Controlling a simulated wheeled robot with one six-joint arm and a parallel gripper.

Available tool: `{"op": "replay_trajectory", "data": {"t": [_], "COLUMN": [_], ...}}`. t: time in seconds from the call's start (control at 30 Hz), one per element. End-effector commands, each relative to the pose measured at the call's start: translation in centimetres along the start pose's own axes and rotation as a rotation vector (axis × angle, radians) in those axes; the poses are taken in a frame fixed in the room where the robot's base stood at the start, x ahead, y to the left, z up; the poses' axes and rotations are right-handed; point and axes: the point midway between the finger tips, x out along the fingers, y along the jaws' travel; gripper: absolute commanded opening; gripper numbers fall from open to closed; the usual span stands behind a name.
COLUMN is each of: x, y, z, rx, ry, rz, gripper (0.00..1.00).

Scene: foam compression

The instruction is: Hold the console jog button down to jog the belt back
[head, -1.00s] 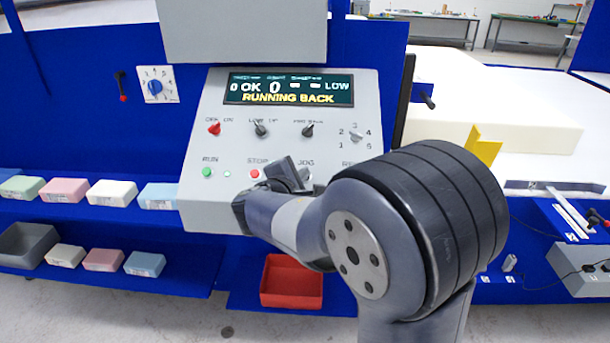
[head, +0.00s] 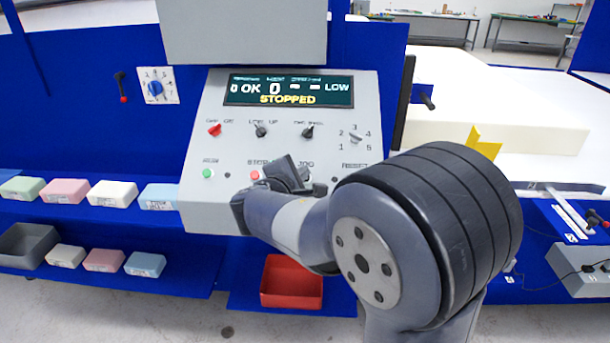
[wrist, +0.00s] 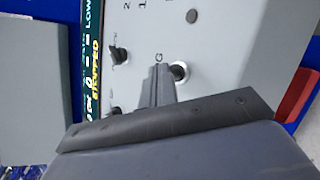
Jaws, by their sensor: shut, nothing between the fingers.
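The grey console (head: 330,215) faces me, and its display (head: 288,90) reads STOPPED in yellow. The jog button (head: 305,174) is under the JOG label and partly hidden by my gripper in the head view. Whether the tips touch the cap, I cannot tell. A large cream foam block (head: 490,110) lies on the white belt (head: 560,170).
The green run button (head: 208,173), red stop button (head: 255,175) and several knobs sit close by on the panel. A red bin (head: 292,285) is below the console. Foam samples (head: 112,193) line the blue shelves at left. A yellow pointer (head: 484,143) stands by the belt.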

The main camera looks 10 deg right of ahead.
Motion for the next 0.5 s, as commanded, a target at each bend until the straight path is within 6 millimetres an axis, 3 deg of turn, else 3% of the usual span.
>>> {"op": "replay_trajectory", "data": {"t": [0.5], "x": [-0.67], "y": [0.61], "z": [0.54], "rx": [0.000], "ry": [0.000], "rz": [0.001], "gripper": [0.00]}}
